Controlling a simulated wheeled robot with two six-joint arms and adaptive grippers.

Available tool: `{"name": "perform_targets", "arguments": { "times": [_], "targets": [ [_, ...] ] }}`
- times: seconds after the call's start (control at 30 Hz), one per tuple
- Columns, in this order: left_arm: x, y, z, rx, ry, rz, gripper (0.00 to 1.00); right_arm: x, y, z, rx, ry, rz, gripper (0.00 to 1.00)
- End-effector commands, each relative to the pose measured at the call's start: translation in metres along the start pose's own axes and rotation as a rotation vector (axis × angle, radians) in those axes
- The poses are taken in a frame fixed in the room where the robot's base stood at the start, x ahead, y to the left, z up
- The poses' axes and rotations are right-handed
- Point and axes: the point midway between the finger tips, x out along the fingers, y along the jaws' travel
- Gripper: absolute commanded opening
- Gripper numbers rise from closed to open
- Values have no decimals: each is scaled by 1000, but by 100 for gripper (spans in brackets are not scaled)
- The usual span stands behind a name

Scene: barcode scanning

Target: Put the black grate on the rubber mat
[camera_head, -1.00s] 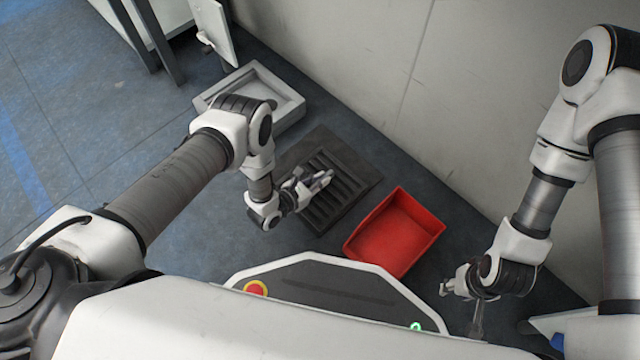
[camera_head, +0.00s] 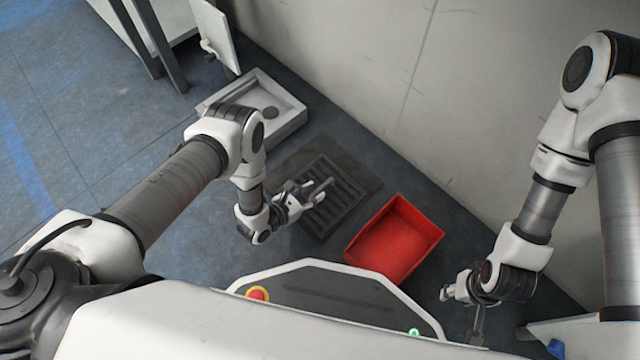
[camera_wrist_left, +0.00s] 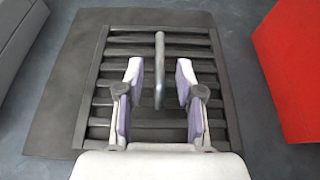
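The black grate (camera_head: 345,190), a dark slatted frame with an upright bar handle, lies flat on the dark rubber mat (camera_head: 362,180). In the left wrist view the grate (camera_wrist_left: 102,97) is within the outline of the mat (camera_wrist_left: 60,95), with more bare mat to its left. My left gripper (camera_head: 325,191) is just above the grate. In the left wrist view its fingers (camera_wrist_left: 159,97) are open, one on each side of the handle (camera_wrist_left: 159,50), with gaps on both sides. My right gripper (camera_head: 462,307) is at the lower right, empty, with its fingers apart.
A red bin (camera_head: 395,240), which looks empty, stands right of the mat. A grey-white tray (camera_head: 290,122) with a round dark spot in its floor is at the upper left of the mat. A wall (camera_head: 480,130) runs behind them.

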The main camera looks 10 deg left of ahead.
Motion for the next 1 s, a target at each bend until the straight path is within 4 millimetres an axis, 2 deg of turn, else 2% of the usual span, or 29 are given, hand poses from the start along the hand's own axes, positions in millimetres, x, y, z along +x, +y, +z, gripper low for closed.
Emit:
{"name": "perform_targets", "arguments": {
  "times": [0.03,0.1,0.3,0.43,0.7,0.77,0.87,1.0],
  "targets": [
    [-18,1,6,-3,5,3,37,-15,0,0,-2,-1,0,40],
    [-37,1,6,-3,4,2,37,-23,0,1,-4,-2,0,40],
    [-74,1,3,-2,2,2,37,-36,-1,1,-5,-4,-1,40],
    [-82,0,1,0,0,0,37,-37,-1,1,-5,-4,0,40],
    [-82,1,1,29,13,3,37,-36,-1,1,-5,-4,0,40],
    [-82,4,2,101,43,10,37,-36,-1,1,-5,-4,0,40],
    [-89,8,3,336,150,9,37,-36,-1,1,-5,-4,0,40],
    [-113,15,5,813,376,-85,37,-36,-1,1,-5,-3,0,40]
  ]
}}
